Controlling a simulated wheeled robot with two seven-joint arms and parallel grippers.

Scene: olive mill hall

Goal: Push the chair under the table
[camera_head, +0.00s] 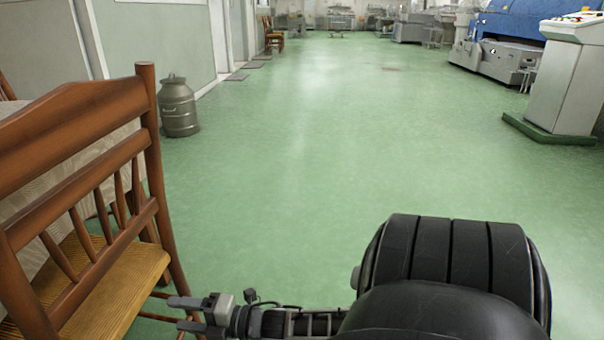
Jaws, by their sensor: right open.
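The chair (75,112) is brown wood with a spindled back and a woven straw seat (118,285). It stands upright at the left edge, partly cut off by the frame. Behind its back, a table (60,177) with a pale cloth shows through the gaps; most of it is hidden or out of frame. My right gripper (182,314) reaches in from the lower right, low beside the chair's legs and seat edge. Its two fingers are apart, with nothing seen between them. I cannot tell if it touches the chair. My left gripper is out of view.
A grey metal can (178,107) stands on the floor beyond the chair, by the wall. A white control console (566,85) on a green base and a blue machine (512,20) stand at the right. The green floor (300,150) between is clear.

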